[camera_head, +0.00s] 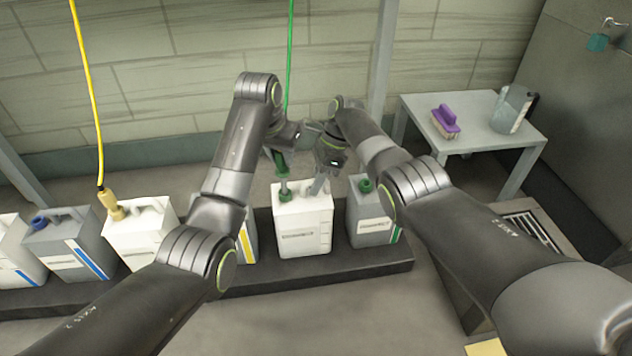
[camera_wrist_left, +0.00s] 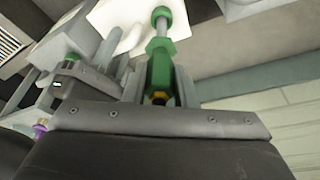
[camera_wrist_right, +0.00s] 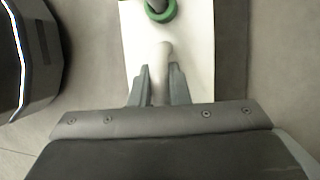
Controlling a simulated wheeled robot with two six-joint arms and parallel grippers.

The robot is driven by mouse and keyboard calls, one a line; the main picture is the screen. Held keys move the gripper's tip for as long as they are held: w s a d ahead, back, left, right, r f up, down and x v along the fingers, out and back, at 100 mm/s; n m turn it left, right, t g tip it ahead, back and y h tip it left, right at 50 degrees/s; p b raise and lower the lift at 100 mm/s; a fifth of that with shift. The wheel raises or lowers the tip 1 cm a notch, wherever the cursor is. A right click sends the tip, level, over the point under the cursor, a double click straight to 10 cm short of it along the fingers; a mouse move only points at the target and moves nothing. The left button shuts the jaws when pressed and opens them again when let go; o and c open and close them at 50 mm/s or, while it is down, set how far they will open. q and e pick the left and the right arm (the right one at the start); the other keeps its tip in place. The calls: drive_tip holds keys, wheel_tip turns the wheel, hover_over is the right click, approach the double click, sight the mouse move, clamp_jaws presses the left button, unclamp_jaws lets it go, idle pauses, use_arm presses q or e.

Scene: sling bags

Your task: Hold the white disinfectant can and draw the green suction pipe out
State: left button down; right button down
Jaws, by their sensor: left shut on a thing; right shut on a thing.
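The white disinfectant can (camera_head: 304,226) stands upright in the middle of the row, with a green collar on its neck. The green suction pipe (camera_head: 282,168) has a green grip and a thinner stem running down into the collar; its green hose hangs from above. My left gripper (camera_head: 279,155) is shut on the green grip above the neck, also seen in the left wrist view (camera_wrist_left: 160,72). My right gripper (camera_head: 319,180) is shut on the can's handle (camera_wrist_right: 161,65), right of the neck. The stem's lower end is hidden inside the can.
A grey can with a green cap (camera_head: 370,222) stands close on the right. Several cans stand left on the dark low platform (camera_head: 350,262), one with a yellow pipe (camera_head: 113,206). A side table (camera_head: 470,115) holds a purple brush (camera_head: 445,122) and a jug (camera_head: 512,110).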

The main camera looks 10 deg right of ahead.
use_arm(q)
wheel_tip(320, 180, up, 15)
drive_tip(key=shift+r, duration=0.2)
idle(3.1)
idle(0.4)
use_arm(e)
drive_tip(key=c, duration=1.3)
unclamp_jaws()
drive_tip(key=shift+r, duration=0.1)
drive_tip(key=v, duration=1.1)
drive_tip(key=shift+d+r, duration=0.15)
drive_tip(key=shift+r, duration=0.2)
